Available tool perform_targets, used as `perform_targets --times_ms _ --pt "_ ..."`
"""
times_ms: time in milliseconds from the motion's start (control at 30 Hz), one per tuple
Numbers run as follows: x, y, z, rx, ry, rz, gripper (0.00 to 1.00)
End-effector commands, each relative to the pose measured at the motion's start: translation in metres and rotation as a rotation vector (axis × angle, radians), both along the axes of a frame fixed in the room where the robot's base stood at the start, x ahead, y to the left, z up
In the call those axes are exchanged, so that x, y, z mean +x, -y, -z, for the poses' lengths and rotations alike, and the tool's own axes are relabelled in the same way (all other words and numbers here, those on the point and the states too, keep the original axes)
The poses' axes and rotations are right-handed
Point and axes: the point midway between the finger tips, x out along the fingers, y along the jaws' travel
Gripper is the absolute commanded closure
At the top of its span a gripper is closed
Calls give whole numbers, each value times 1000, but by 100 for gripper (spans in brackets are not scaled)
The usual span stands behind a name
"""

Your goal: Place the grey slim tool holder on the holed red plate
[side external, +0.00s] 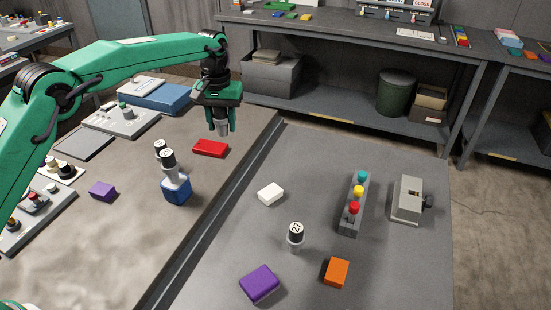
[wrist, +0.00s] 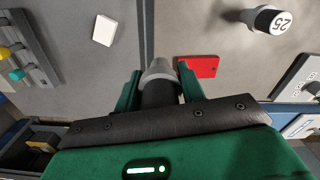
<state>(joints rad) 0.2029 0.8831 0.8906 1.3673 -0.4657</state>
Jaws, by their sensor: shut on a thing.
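My gripper (side external: 221,122) is shut on the grey slim tool holder (side external: 221,129), which hangs tip down between the green fingers. In the wrist view my gripper (wrist: 160,88) has the dark body of the holder (wrist: 159,72) between its fingers, its grey tip showing. The red plate (side external: 210,148) lies flat on the left worktop, below and slightly left of the gripper in the side view. In the wrist view the red plate (wrist: 198,67) is just right of the held holder; a small dark hole shows near its right end.
A holder marked 27 (side external: 295,239), a white block (side external: 271,194) and a purple block (side external: 259,284) are on the right worktop. A dark groove (side external: 212,221) divides the worktops.

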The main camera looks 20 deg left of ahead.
Motion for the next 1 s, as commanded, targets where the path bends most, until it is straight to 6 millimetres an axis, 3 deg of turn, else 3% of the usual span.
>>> perform_targets --times_ms 700,1000 --pt "51 -78 55 0 2 -2 95" --pt "62 -93 65 0 3 -1 95"
